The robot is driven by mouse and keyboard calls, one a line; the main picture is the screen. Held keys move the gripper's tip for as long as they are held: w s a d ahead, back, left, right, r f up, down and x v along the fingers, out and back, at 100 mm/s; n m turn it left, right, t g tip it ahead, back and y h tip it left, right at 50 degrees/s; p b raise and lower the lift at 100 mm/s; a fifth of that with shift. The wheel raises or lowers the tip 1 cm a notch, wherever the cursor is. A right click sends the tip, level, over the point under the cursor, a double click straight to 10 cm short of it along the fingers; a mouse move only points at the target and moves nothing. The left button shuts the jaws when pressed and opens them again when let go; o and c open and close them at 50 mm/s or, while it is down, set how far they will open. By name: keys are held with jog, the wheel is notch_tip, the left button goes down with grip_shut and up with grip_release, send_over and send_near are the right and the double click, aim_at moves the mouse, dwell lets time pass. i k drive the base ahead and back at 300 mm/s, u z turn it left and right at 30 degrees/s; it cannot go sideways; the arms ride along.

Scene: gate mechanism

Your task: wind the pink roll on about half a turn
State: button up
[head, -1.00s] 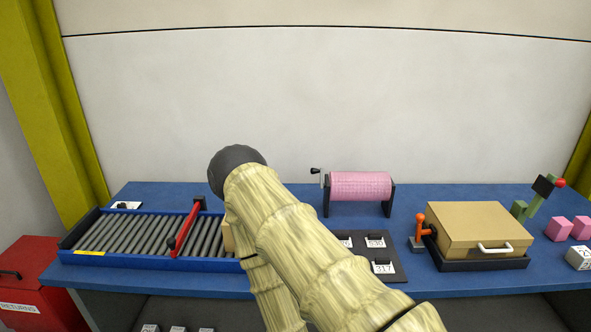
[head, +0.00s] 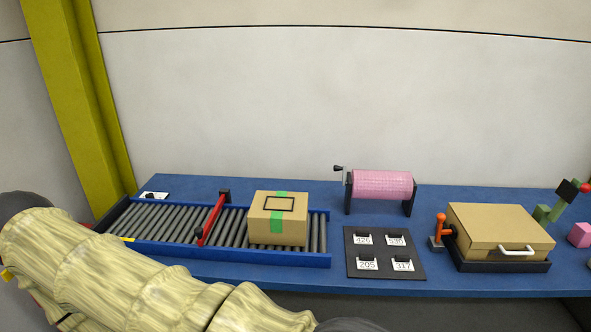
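The pink roll (head: 382,184) lies level between two dark uprights at the back of the blue table, right of the middle in the head view. A small crank with a black knob (head: 338,168) is at its left end. My arm reaches across the lower left of the view, well away from the roll and crank. My gripper is not visible in the head view, so its state is hidden.
A roller conveyor (head: 140,217) with a red gate bar (head: 211,219) and a taped carton (head: 278,219) stands left. A dark board (head: 384,278) with numbered tags lies before the roll. A tan box (head: 500,229) with an orange-knobbed lever (head: 440,228) stands right.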

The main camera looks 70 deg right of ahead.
aim_at(367, 183)
jog(key=u, duration=0.05)
jog(key=i, duration=1.3)
jog(key=z, duration=2.35)
